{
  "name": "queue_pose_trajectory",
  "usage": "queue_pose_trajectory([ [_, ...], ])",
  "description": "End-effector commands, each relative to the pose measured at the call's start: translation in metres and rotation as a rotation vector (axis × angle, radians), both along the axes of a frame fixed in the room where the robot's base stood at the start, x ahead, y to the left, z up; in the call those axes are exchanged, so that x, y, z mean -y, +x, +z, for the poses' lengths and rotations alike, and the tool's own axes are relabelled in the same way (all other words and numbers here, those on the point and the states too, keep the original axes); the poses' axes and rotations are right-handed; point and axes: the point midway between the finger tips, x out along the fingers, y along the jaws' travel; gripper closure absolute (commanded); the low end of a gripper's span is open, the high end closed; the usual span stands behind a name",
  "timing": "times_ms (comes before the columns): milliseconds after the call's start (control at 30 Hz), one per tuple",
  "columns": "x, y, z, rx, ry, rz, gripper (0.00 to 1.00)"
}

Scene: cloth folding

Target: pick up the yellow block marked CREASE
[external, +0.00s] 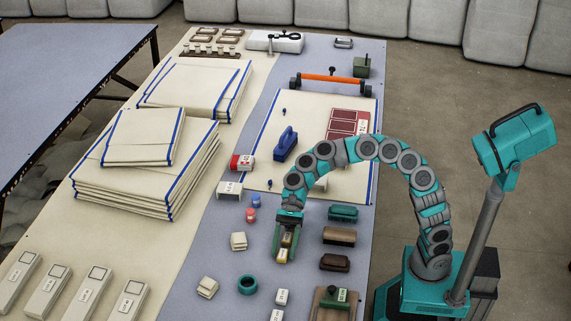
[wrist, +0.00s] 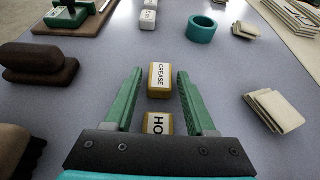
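The yellow block marked CREASE (wrist: 159,79) lies between the tips of my open green fingers in the wrist view, with a gap on each side. In the external view it is the lower of two yellow blocks (external: 282,256), partly hidden by my gripper (external: 284,246). A second yellow block (wrist: 158,124), its label showing "HO", lies nearer my palm, partly hidden by the gripper body. My gripper (wrist: 159,72) points down and is empty. I cannot tell how far the fingertips are above the table.
A teal ring (external: 247,285) and white labelled blocks (external: 282,297) lie beyond the CREASE block. Cream folded pads (wrist: 274,111) are on the right in the wrist view. A dark brown brush-like block (wrist: 39,62) is on the left.

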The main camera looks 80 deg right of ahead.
Motion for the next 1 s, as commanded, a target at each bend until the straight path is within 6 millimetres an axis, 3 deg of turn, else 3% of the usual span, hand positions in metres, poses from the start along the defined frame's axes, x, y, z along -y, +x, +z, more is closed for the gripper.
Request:
queue_pose_trajectory([
  [67,0.000,0.000,0.000,0.000,0.000,0.000,0.54],
  [467,0.000,0.000,0.000,0.000,0.000,0.000,0.99],
  [833,0.000,0.000,0.001,0.000,0.000,0.000,1.00],
  [1000,0.001,0.001,0.016,0.004,0.000,-0.003,1.00],
])
